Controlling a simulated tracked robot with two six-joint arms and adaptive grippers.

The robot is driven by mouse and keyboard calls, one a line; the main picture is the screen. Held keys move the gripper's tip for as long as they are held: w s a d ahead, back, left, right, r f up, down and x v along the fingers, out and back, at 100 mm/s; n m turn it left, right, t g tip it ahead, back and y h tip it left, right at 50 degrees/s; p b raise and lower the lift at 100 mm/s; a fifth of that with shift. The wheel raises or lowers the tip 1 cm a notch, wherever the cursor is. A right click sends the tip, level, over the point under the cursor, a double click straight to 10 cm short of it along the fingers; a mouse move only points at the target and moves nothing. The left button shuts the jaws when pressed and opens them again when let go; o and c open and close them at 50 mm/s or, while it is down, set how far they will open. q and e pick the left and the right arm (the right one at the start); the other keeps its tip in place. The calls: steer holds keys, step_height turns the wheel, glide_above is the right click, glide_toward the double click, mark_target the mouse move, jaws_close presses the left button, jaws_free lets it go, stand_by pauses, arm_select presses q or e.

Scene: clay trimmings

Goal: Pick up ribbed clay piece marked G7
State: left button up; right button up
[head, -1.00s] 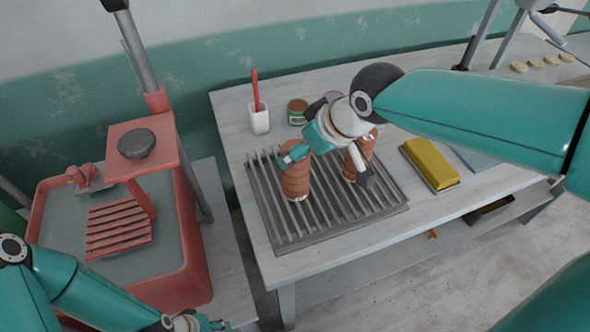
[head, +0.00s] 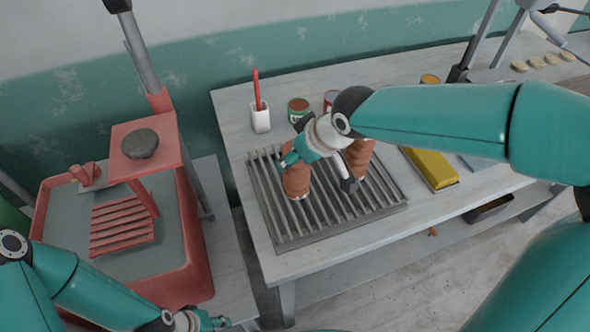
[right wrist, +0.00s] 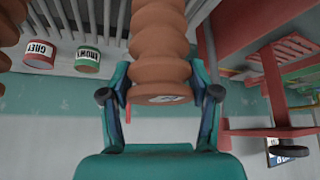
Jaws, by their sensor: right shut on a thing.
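Two ribbed, reddish-brown clay pieces stand on the slatted grey rack (head: 330,232). My right gripper (head: 306,160) is at the upper part of the left clay piece (head: 297,182) in the head view. In the right wrist view, my right gripper (right wrist: 160,95) has its fingers on both sides of this clay piece (right wrist: 160,45), shut on it. A small pale mark shows on the piece's near end, too slanted to read. The right clay piece (head: 359,157) is partly hidden by my gripper. My left gripper (head: 200,322) is low at the bottom edge, its fingers unclear.
A white cup (head: 260,119) with a red-handled tool and a small can (head: 298,108) stand behind the rack. A yellow block (head: 432,168) lies to the right. A red tub (head: 190,255) with a raised shelf bearing a dark stone (head: 139,144) stands at left.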

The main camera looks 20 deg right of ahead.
steer(key=c, duration=0.5)
jaws_close()
steer(key=shift+r, duration=0.2)
